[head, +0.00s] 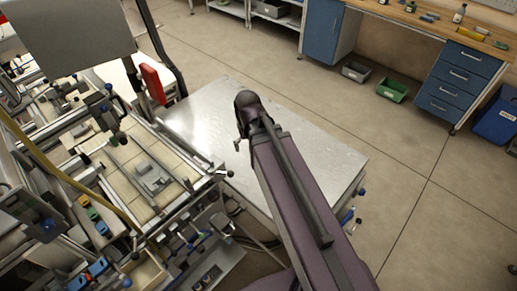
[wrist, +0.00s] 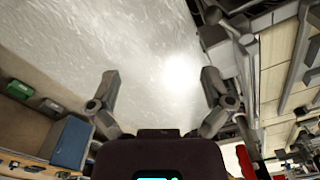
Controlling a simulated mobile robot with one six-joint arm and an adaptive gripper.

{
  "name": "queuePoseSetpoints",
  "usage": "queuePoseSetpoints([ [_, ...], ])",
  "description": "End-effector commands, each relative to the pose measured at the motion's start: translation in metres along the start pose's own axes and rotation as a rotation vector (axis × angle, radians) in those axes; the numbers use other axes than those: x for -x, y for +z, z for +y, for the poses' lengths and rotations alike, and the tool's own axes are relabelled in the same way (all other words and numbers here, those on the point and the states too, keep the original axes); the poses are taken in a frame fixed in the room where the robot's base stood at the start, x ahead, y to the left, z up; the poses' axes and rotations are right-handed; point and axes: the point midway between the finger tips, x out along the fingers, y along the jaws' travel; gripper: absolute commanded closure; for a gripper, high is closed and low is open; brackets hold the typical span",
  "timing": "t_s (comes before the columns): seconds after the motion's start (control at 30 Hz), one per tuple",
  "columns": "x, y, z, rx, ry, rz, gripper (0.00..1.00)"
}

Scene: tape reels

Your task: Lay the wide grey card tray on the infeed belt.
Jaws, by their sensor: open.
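My gripper (wrist: 161,82) shows in the wrist view with its two fingers spread wide and nothing between them. Beyond the fingers is a bare, shiny metal tabletop. In the head view my arm reaches over this metal table (head: 205,115), and the arm hides most of the gripper. The machine to the left has a pale beige belt-like surface (head: 172,160) between metal rails; I take it for the infeed belt. A small grey piece (head: 152,178) lies or is mounted on it; I cannot tell if it is the card tray. No wide grey tray shows clearly.
The machine's metal frame and a red part (head: 152,84) stand close to the table's left side. At the back are a bench with blue drawers (head: 458,82), a green bin (head: 392,90) and a grey bin (head: 356,71). Floor is free to the right.

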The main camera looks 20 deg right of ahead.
Motion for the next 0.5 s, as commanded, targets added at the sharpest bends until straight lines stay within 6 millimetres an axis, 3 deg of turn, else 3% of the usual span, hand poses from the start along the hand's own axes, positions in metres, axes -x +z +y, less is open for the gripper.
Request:
queuePoseSetpoints([
  [0.03,0.000,0.013,0.009,-0.017,0.000,0.000,0.00],
  [0.13,0.000,0.023,0.019,-0.037,0.000,0.000,0.00],
  [0.5,0.000,0.026,0.025,-0.047,0.000,0.000,0.00],
])
